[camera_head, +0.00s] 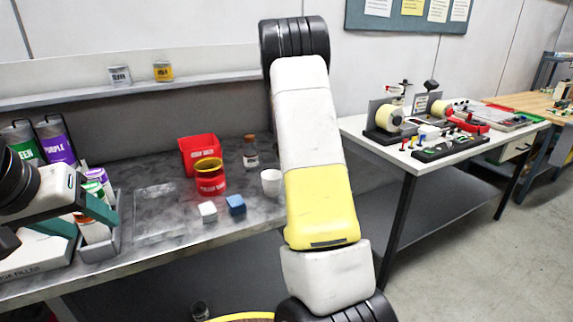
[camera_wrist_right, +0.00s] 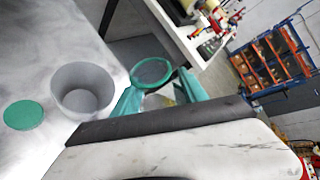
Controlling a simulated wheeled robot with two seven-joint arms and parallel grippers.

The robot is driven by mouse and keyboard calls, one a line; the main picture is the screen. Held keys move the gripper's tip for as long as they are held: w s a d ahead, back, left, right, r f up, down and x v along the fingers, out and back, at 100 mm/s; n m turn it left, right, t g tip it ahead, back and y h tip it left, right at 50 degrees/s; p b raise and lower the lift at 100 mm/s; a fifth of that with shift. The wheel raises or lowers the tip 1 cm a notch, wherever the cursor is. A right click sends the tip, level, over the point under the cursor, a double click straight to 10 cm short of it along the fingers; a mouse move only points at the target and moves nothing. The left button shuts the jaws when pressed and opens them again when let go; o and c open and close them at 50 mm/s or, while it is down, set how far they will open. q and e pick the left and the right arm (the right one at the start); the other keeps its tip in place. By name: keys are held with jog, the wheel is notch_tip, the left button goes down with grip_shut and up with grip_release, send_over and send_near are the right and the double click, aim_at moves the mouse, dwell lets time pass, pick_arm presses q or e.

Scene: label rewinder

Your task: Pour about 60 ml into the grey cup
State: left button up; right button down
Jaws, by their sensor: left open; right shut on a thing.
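The grey cup (camera_wrist_right: 82,90) stands upright on the table in the right wrist view, open at the top; no liquid can be made out inside. A pale cup (camera_head: 270,182) in the head view, beside my right arm, looks like the same one. My right gripper (camera_wrist_right: 158,92) is shut on a see-through vessel (camera_wrist_right: 151,73) with a greenish round rim. It is apart from the grey cup, to its right in the wrist view. The vessel's contents are unclear. My right gripper is out of the head view. My left gripper (camera_head: 110,210) is open at the table's left, near the bottles.
A green disc (camera_wrist_right: 22,115) lies beside the grey cup. A red bin (camera_head: 199,153), a red container with yellow rim (camera_head: 210,183), a corked bottle (camera_head: 250,152), a white block (camera_head: 208,211) and a blue block (camera_head: 235,205) stand nearby. A clear tray (camera_head: 160,211) lies left.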

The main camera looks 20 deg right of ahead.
jog(key=shift+s+d+r, duration=0.1)
jog(key=shift+r, duration=0.15)
jog(key=shift+s+f+n+g, duration=0.1)
jog(key=shift+f+n+g, duration=0.2)
jog(key=shift+n, duration=0.1)
notch_tip(320, 180, down, 3)
jog(key=shift+s+d+n+h, duration=0.1)
jog(key=shift+d+n+h, duration=0.05)
jog(key=shift+n+h, duration=0.3)
jog(key=shift+g, duration=0.3)
jog(key=shift+s+r+n+h, duration=0.15)
jog(key=shift+r+n+h, duration=0.3)
jog(key=shift+n, duration=0.1)
jog(key=shift+w+r+n+g+h, duration=0.3)
jog(key=shift+r+n+g, duration=0.15)
jog(key=shift+n+g, duration=0.05)
jog(key=shift+a+r+n+h, duration=0.2)
jog(key=shift+r+n+h, duration=0.3)
jog(key=shift+r+n, duration=0.15)
jog(key=shift+d, duration=0.1)
